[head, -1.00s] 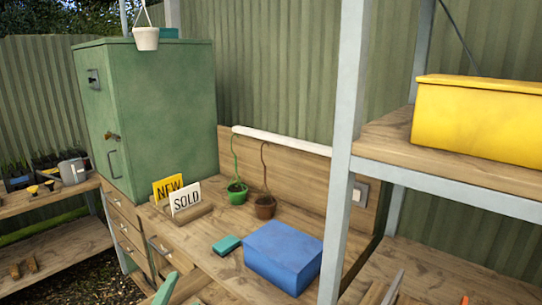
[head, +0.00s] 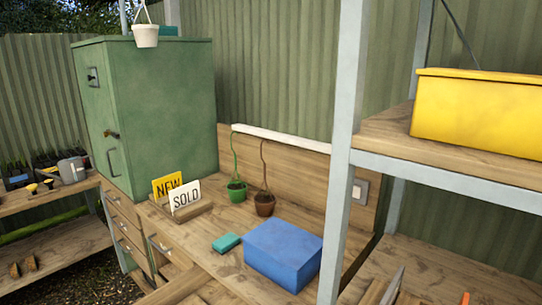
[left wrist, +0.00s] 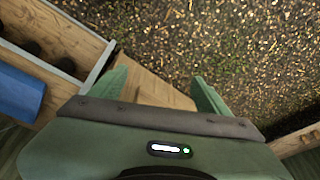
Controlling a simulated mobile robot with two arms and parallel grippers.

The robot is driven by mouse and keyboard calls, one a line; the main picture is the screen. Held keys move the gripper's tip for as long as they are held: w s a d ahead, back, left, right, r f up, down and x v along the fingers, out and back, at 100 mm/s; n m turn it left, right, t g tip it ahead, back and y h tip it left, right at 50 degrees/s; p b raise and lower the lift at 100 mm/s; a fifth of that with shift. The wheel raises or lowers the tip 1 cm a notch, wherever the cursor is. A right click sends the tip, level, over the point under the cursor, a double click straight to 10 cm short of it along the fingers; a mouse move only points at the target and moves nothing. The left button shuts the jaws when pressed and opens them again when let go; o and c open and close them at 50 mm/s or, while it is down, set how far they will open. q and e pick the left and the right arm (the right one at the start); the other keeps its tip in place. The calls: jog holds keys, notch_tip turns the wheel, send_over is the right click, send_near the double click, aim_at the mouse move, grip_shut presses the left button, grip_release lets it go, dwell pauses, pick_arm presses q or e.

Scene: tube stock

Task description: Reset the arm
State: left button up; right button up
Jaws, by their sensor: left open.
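My left gripper (left wrist: 160,88) shows in the left wrist view. Its two green fingers stand wide apart, with nothing between them. Below and beyond the fingers are a wooden surface and mulch-covered ground (left wrist: 215,40). The head view does not show the left gripper now. My right gripper is not seen in either view.
The workbench (head: 215,262) holds a blue box (head: 283,252), a small teal block (head: 226,242), two potted plants (head: 237,190) and NEW and SOLD signs (head: 185,197). A green cabinet (head: 165,115) stands behind. A shelf post (head: 345,150) rises at right. A yellow box (head: 475,115) sits on the shelf.

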pick_arm(q)
notch_tip(320, 180, down, 18)
jog(key=s+r+b, duration=0.1)
jog(key=b, duration=0.2)
jog(key=s+a+f+b, duration=0.1)
jog(key=s+f, duration=0.5)
jog(key=f, duration=0.3)
jog(key=s+a+f+g+b, duration=0.1)
jog(key=s+f+b, duration=0.1)
jog(key=s+f, duration=0.4)
jog(key=s+a+f+g+b, duration=0.1)
jog(key=s+f+b, duration=0.1)
jog(key=s+f, duration=0.5)
notch_tip(320, 180, down, 6)
jog(key=shift+a+r, duration=0.15)
